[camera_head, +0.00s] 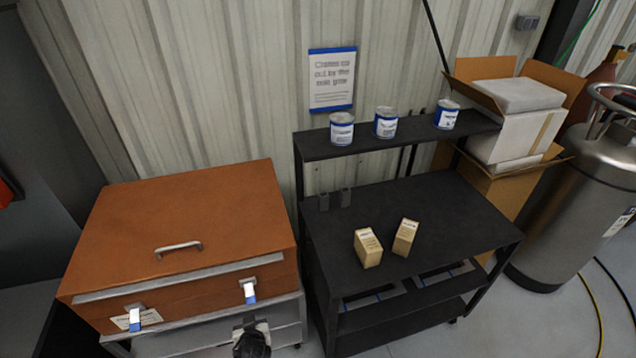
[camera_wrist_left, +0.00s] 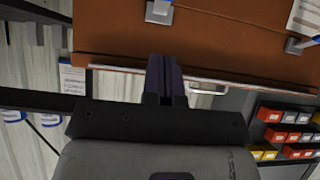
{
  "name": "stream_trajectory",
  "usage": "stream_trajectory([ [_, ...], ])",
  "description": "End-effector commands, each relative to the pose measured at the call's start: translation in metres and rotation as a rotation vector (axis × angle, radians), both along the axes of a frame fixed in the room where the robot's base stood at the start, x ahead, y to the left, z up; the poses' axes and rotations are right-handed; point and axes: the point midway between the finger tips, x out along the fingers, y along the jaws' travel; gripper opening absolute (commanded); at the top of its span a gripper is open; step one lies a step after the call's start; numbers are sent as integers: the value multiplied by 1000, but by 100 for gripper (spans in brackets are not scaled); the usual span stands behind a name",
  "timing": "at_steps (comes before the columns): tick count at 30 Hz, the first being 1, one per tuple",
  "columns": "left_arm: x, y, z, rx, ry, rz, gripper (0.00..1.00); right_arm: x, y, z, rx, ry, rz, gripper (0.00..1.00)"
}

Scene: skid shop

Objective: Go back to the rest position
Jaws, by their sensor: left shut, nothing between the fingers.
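My left gripper (camera_head: 252,338) shows at the bottom edge of the head view, in front of the right part of the orange-brown chest (camera_head: 185,215). In the left wrist view its dark fingers (camera_wrist_left: 164,78) are together with nothing between them. The chest also shows in that view (camera_wrist_left: 215,45), beyond the fingertips; I see no clear contact. The chest lid is down, with a metal handle (camera_head: 178,248) on top and two latches on its front, the left (camera_head: 134,318) and the right (camera_head: 249,291). My right gripper is in neither view.
A black shelf cart (camera_head: 455,215) stands right of the chest, with two small cartons (camera_head: 367,249) on it and three cans (camera_head: 386,123) on its upper shelf. Open cardboard boxes (camera_head: 510,190) and a metal tank (camera_head: 575,205) stand farther right. Colored bins (camera_wrist_left: 285,116) show in the wrist view.

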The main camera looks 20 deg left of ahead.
Motion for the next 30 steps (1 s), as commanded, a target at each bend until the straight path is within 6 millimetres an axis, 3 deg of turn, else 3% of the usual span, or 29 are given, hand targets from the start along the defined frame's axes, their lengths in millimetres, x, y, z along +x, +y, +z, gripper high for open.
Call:
stream_trajectory([
  [5,-1,0,-1,28,31,-23,0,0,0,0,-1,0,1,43],
  [10,-22,0,-19,30,242,-45,0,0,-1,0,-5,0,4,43],
  [12,-29,0,-14,-3,311,-47,0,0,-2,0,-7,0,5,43],
  [16,-30,-12,27,-84,364,-96,0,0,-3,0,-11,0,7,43],
  [21,-34,-37,105,-141,348,-260,0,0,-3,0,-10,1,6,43],
  [25,-70,-65,148,-143,346,-427,0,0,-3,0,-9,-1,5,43],
  [30,-139,-102,175,-120,346,-621,0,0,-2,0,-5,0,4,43],
])
